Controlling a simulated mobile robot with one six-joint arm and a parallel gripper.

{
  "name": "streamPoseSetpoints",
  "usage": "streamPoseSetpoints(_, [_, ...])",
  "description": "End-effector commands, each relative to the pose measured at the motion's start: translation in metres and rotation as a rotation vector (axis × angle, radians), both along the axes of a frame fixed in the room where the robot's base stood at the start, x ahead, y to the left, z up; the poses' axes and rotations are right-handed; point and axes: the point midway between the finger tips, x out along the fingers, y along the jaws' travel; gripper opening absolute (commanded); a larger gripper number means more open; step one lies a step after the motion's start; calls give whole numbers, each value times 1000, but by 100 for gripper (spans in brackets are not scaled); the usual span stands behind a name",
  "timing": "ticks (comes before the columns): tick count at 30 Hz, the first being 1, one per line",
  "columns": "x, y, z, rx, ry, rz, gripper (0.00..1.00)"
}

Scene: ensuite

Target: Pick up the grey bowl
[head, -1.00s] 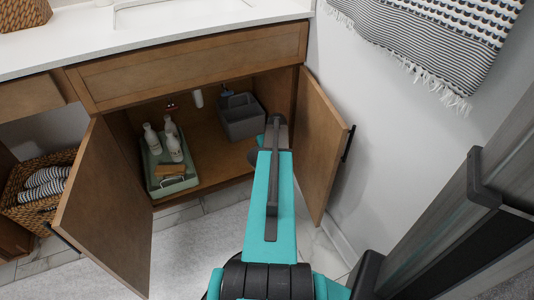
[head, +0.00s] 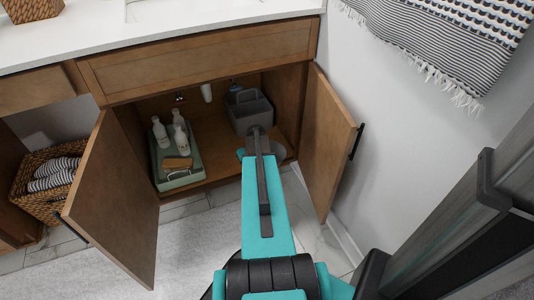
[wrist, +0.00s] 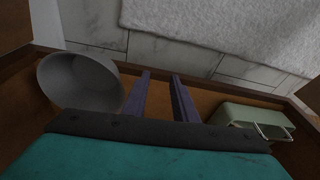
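The grey bowl (wrist: 82,82) sits on the wooden cabinet floor at the left in the wrist view, close to the cabinet's front edge. My gripper (wrist: 161,76) is to the right of the bowl there, with its two fingers apart and nothing between them. The fingers do not surround the bowl, and whether they touch it I cannot tell.
A grey caddy (head: 250,110) stands behind my wrist. A green tray (head: 185,183) with white bottles (head: 160,133) is to the left; its end also shows in the wrist view (wrist: 255,115). Open doors (head: 112,205) (head: 327,145) flank the opening. A basket (head: 40,185) stands far left.

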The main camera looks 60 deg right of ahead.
Motion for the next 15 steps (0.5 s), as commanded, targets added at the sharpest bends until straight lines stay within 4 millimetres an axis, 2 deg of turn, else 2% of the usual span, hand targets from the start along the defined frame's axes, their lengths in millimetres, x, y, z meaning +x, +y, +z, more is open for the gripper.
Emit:
streamPoseSetpoints(1, [7,25,-9,18,15,21,26])
streamPoseSetpoints(7, [25,106,-37,71,74,88,26])
streamPoseSetpoints(15, [28,212,-70,129,167,178,26])
